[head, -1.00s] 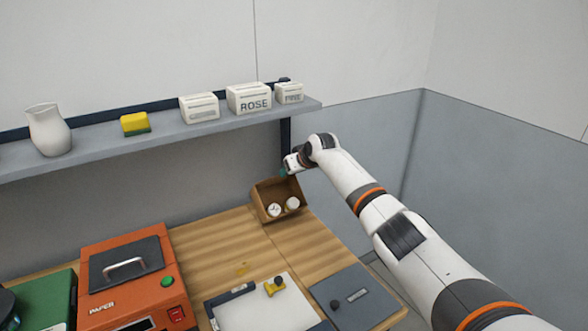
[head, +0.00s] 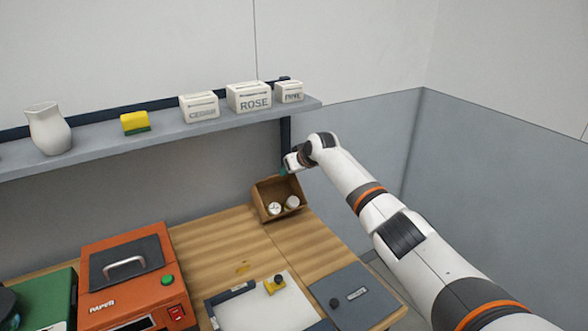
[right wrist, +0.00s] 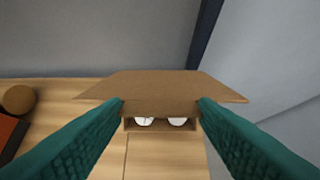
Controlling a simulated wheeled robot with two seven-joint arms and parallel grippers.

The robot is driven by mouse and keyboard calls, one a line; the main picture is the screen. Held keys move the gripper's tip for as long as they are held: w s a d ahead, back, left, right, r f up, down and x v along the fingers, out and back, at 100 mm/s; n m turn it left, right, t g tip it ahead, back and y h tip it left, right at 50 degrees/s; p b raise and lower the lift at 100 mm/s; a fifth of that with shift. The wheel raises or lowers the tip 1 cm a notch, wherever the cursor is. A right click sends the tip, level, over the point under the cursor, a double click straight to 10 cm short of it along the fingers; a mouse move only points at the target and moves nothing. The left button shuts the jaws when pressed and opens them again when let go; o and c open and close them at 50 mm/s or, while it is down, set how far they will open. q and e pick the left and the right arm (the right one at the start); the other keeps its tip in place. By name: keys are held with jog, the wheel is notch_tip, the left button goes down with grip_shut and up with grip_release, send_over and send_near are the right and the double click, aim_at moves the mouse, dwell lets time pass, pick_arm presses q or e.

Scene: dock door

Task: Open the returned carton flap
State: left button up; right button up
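The brown carton (head: 265,211) stands at the back right of the wooden bench, with its opening toward me and two white round items (head: 283,206) inside. In the right wrist view its brown flap panel (right wrist: 160,88) spreads wide across the middle, above the opening where the white items show. My right gripper (head: 286,170) is just above the carton's back edge. In the right wrist view its teal fingers (right wrist: 160,106) are wide apart with nothing gripped; their tips overlap the panel in the picture, and I cannot tell if they touch it. My left gripper is not in view.
A shelf (head: 170,138) with a vase, sponge and white labelled blocks runs above the bench. An orange machine (head: 105,255) stands left. A white board (head: 262,305) and a grey panel (head: 355,295) lie in front. Bare wood (head: 215,245) lies left of the carton.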

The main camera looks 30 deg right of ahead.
jog(key=o, duration=1.2)
jog(key=shift+s+f, duration=0.1)
jog(key=shift+f, duration=0.2)
jog(key=shift+o, duration=1)
jog(key=shift+r, duration=0.2)
jog(key=b+v, duration=0.2)
jog(key=v, duration=0.9)
jog(key=shift+s+r, duration=0.2)
jog(key=shift+r, duration=0.05)
jog(key=shift+d+f, duration=0.1)
